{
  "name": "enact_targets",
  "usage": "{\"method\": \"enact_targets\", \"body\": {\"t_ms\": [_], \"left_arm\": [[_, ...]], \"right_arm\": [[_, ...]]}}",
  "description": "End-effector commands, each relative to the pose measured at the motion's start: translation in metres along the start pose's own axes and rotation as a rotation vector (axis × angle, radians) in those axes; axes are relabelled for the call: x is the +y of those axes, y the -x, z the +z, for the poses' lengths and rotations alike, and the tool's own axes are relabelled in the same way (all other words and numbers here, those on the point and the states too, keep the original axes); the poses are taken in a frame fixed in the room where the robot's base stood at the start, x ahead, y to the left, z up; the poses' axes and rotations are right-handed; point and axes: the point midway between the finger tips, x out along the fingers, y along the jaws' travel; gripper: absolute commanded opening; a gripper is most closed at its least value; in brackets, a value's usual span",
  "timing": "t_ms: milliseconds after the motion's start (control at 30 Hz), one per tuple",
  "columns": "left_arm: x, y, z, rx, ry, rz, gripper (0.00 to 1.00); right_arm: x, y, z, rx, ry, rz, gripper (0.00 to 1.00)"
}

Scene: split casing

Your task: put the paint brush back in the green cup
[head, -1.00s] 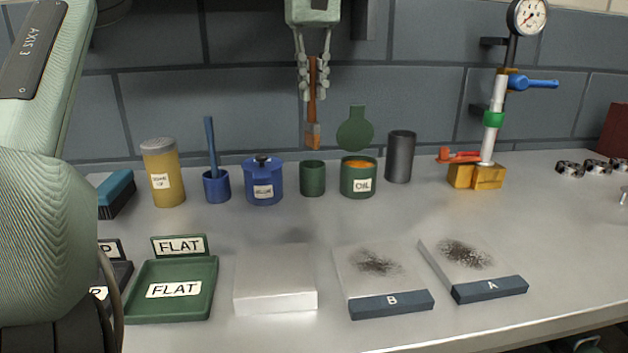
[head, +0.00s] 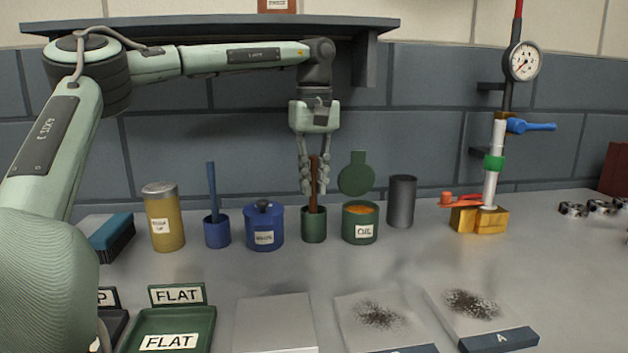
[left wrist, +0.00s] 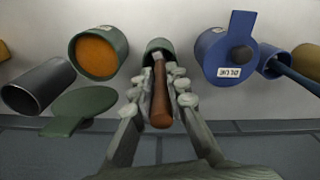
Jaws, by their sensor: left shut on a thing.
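The paint brush (head: 313,172), with a brown handle, stands upright with its lower end inside the small green cup (head: 314,228). The bristles are hidden by the cup wall. My left gripper (head: 313,190) points down just above the cup rim and is shut on the brush handle. In the left wrist view the brush (left wrist: 161,104) lies between the finger pads, and its far end meets the mouth of the green cup (left wrist: 157,46). My right gripper is not in view.
The open oil pot (head: 360,225) with its raised green lid stands close right of the cup. The blue lidded pot (head: 264,230) stands close left. A dark cylinder (head: 401,203) and a blue cup (head: 217,232) are farther out. A shelf (head: 200,27) hangs above.

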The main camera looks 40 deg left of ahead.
Motion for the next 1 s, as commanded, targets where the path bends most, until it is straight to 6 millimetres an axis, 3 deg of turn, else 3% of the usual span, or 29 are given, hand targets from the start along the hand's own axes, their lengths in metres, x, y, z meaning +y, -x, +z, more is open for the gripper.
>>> {"method": "enact_targets", "body": {"t_ms": [33, 67, 233, 633, 1000], "left_arm": [[0.0, 0.0, 0.0, 0.0, 0.0, -0.001, 0.0], [0.0, -0.001, 0.0, -0.001, 0.0, -0.001, 0.15], [0.0, 0.0, 0.0, -0.001, 0.0, -0.001, 0.35], [0.001, 0.01, 0.0, 0.001, -0.001, 0.001, 0.35], [0.001, 0.084, 0.0, 0.003, 0.0, 0.001, 0.35]], "right_arm": [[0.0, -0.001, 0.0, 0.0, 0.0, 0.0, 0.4], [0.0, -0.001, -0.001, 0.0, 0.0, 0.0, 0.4], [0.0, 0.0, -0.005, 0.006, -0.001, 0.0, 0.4], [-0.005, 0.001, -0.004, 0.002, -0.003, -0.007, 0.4], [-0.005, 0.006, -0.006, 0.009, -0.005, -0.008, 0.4]]}}
